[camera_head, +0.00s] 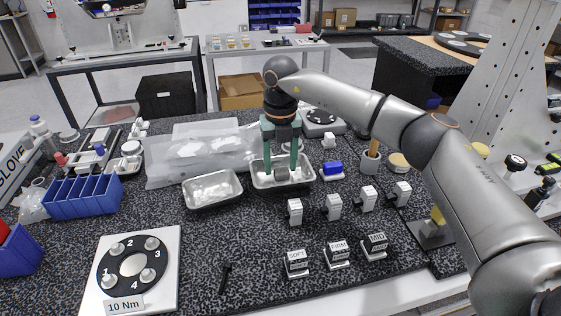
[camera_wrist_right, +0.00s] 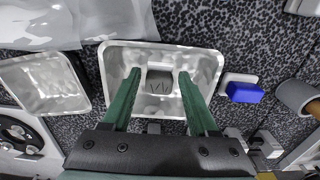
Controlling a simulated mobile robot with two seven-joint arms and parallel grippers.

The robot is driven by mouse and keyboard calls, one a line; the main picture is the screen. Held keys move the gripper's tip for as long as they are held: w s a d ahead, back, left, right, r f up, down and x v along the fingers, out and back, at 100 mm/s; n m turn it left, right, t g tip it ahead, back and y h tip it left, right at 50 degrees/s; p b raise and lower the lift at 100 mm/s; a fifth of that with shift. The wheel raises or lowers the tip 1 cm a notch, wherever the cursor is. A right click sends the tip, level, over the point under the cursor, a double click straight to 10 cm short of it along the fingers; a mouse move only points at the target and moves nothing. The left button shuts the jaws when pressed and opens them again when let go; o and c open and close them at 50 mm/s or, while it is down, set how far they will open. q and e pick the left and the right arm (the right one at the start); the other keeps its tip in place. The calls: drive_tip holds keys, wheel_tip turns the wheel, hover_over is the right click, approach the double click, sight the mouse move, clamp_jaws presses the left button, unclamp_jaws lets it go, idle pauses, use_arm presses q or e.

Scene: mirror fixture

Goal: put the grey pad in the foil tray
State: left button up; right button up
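The grey pad (camera_wrist_right: 160,84) is a small dark grey block with faint marks on its top. It sits inside the right-hand foil tray (camera_wrist_right: 113,56), a shiny open tray also seen in the head view (camera_head: 306,182). My right gripper (camera_wrist_right: 159,73), with green fingers, reaches down into this tray. In the right wrist view its fingers stand either side of the pad, with a gap on each side. It is open. In the head view the pad (camera_head: 282,174) shows between the fingertips. My left gripper is not in view.
A clear plastic bag (camera_head: 165,172) lies behind. A blue block (camera_head: 332,168) is close to the right. Labelled blocks (camera_head: 297,264) stand in front. The table's middle front is mostly clear.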

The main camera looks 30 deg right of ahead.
drive_tip(key=shift+o, duration=0.9)
wheel_tip(320, 180, up, 12)
drive_tip(key=shift+r, duration=0.2)
